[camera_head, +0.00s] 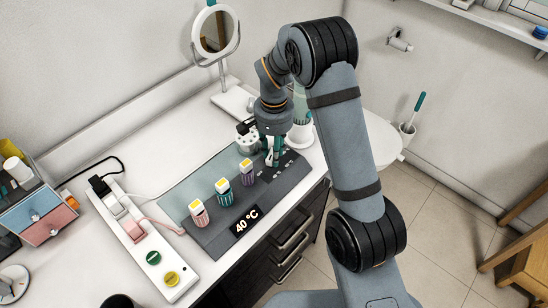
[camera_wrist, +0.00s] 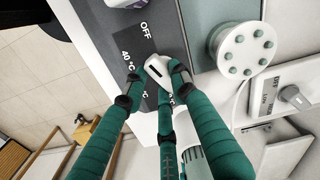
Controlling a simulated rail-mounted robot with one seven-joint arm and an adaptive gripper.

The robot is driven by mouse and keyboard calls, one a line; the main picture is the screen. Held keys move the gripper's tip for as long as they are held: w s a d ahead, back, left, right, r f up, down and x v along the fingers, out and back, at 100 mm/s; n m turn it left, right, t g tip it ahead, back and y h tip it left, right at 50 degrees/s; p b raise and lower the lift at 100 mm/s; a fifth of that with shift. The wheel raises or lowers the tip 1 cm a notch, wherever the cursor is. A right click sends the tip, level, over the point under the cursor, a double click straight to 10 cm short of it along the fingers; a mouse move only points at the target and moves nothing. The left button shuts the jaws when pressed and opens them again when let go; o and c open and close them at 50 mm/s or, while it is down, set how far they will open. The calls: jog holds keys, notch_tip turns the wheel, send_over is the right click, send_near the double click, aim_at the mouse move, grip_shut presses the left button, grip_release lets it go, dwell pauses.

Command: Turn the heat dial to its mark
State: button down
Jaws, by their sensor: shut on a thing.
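In the wrist view a pale dial (camera_wrist: 159,72) with a short dark line on its top sits on a dark label plate. The plate has white print: OFF (camera_wrist: 147,31), 40 °C (camera_wrist: 127,62), and more print hidden behind my fingers. The dark line lies on the side of the 40 °C print; its exact aim is hard to tell. My gripper (camera_wrist: 154,80) is shut on the dial, with green fingers on either side and another below. In the head view my gripper (camera_head: 273,157) is down at the panel's right end and hides the dial. A display (camera_head: 245,221) reads 40 °C.
A white round piece with pegs (camera_wrist: 243,48) is close to the fingers. A round mirror (camera_head: 215,32) and a power strip (camera_head: 140,240) are on the counter.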

jog(key=shift+m+b, duration=1.2)
jog(key=shift+m, duration=0.5)
jog(key=c, duration=1.4)
grip_release()
notch_tip(320, 180, up, 12)
jog(key=shift+s+r, duration=0.1)
